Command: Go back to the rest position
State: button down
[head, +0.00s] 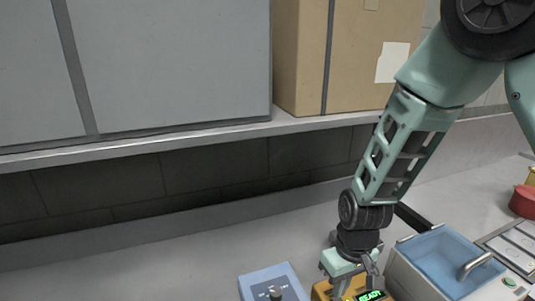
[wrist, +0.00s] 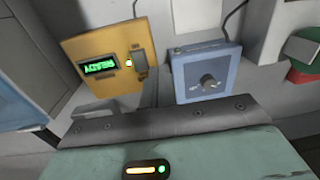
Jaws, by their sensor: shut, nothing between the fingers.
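My gripper (head: 356,284) points down at the lower middle right of the head view, in front of or just over a yellow box (head: 322,291) with a green "READY" display. I cannot tell whether it touches the box. The gripper is shut and holds nothing. In the wrist view its grey and green body fills the bottom. The yellow box (wrist: 80,47) with its lit display and a small switch shows at upper left there. A blue box (head: 268,279) with a dark knob stands left of the yellow one; it also shows in the wrist view (wrist: 187,68).
A white container with a blue lid (head: 450,255) and handle stands close right of my gripper. A red object (head: 524,201) is at the far right. A shelf edge (head: 190,138) bearing grey panels and a cardboard box (head: 352,45) runs behind my arm. The counter at left is clear.

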jog(key=s+a+r+n+b, duration=0.1)
jog(key=s+r+n+b, duration=0.1)
jog(key=s, duration=0.6)
jog(key=s+a+r+n+b, duration=0.1)
jog(key=s+r+b, duration=0.3)
jog(key=s, duration=0.5)
notch_tip(320, 180, up, 2)
jog(key=shift+s+a+r+n+b, duration=0.2)
jog(key=shift+s+a+n+b, duration=0.1)
jog(key=shift+a+n, duration=0.15)
